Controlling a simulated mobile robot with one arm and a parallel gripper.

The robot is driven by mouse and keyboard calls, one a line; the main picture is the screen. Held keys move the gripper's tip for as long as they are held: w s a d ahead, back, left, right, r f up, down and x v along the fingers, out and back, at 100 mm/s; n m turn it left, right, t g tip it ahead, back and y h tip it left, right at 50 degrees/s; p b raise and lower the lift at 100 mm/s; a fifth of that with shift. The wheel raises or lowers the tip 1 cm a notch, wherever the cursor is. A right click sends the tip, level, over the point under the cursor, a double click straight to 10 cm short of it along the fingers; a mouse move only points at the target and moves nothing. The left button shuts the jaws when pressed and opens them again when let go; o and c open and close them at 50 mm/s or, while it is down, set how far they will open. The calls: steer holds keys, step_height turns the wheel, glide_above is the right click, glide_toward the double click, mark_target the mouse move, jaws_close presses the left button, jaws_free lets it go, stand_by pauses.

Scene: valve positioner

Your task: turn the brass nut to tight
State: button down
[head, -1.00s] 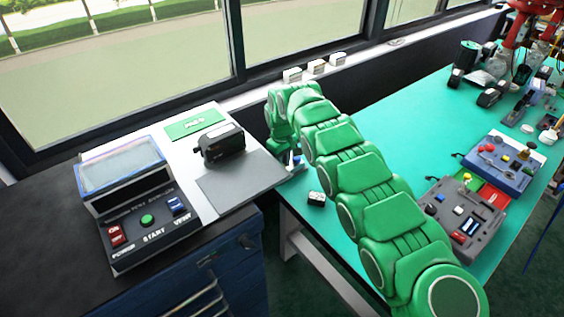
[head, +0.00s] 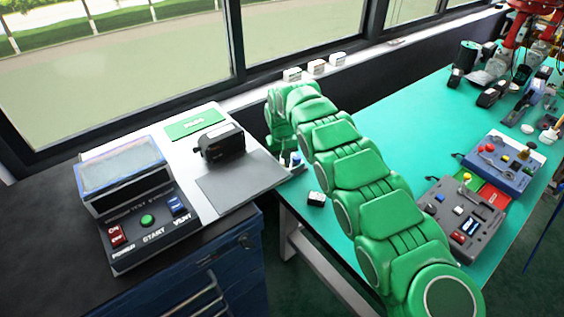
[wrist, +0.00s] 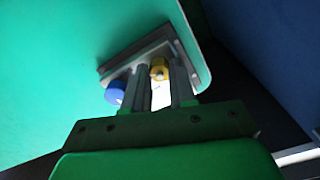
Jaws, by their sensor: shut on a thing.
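The brass nut (wrist: 159,69) shows yellow in the wrist view, between the two fingers of my gripper (wrist: 162,88), which is shut on it. The nut sits on a small grey block (wrist: 122,62) at the edge of a green surface. A blue knob (wrist: 115,93) is just left of the fingers. A bright white patch shows between the fingers below the nut. In the head view my green arm hides the nut and most of my gripper; only a small blue and white part (head: 296,159) shows beside the arm's end.
The teal table (head: 400,115) carries a grey control box (head: 460,218) and a blue control box (head: 503,160) at right. At left stands a console (head: 130,215) beside a white board with a black device (head: 220,142).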

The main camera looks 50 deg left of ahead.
steer(key=shift+s, duration=0.1)
steer(key=c, duration=0.9)
jaws_free()
steer(key=shift+r, duration=3.85)
